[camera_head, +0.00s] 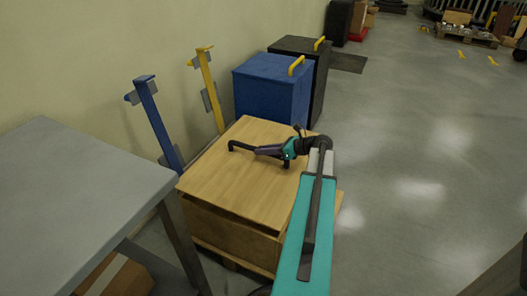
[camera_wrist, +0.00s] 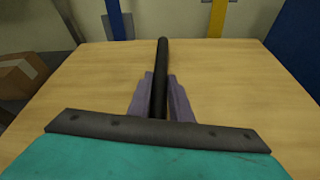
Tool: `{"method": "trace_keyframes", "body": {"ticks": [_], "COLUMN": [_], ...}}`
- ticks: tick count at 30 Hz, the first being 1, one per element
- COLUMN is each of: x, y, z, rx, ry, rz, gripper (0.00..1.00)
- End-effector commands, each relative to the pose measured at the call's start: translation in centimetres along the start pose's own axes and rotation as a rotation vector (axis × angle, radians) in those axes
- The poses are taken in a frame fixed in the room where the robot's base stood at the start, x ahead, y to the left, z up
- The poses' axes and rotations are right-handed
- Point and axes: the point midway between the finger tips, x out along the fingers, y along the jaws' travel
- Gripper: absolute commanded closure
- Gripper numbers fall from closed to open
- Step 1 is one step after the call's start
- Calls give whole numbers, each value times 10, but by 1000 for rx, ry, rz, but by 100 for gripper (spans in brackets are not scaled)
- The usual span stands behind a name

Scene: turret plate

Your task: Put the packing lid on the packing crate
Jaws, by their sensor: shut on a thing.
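The packing lid (camera_head: 222,178) is a flat light-wood panel with a black bar handle (camera_head: 240,147). It lies over the packing crate (camera_head: 228,226), a wooden box on the floor. A dark strip shows under the lid's front edge, and I cannot tell whether the lid rests fully on the rim. My gripper (camera_head: 262,150) is shut on the handle. In the wrist view, the purple fingers (camera_wrist: 160,95) flank the black handle (camera_wrist: 163,62), and the lid (camera_wrist: 235,85) fills most of the picture. The crate is hidden there.
A grey table (camera_head: 75,180) stands close on the left, with a cardboard box (camera_head: 115,275) beneath it. A blue post (camera_head: 157,120) and a yellow post (camera_head: 211,90) stand by the wall. A blue bin (camera_head: 270,95) and a black bin (camera_head: 318,75) stand behind. Floor at right is clear.

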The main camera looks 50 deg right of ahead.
Motion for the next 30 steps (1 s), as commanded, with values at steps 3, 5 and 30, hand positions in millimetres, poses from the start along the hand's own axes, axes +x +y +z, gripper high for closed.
{"method": "trace_keyframes", "body": {"ticks": [3, 5, 30], "x": [2, 3, 15], "y": [-1, -1, -8], "z": [-3, -5, -36], "rx": [-1, -1, 0], "ry": [-8, -8, -9], "rz": [1, 1, 0], "gripper": [100, 100, 100]}}
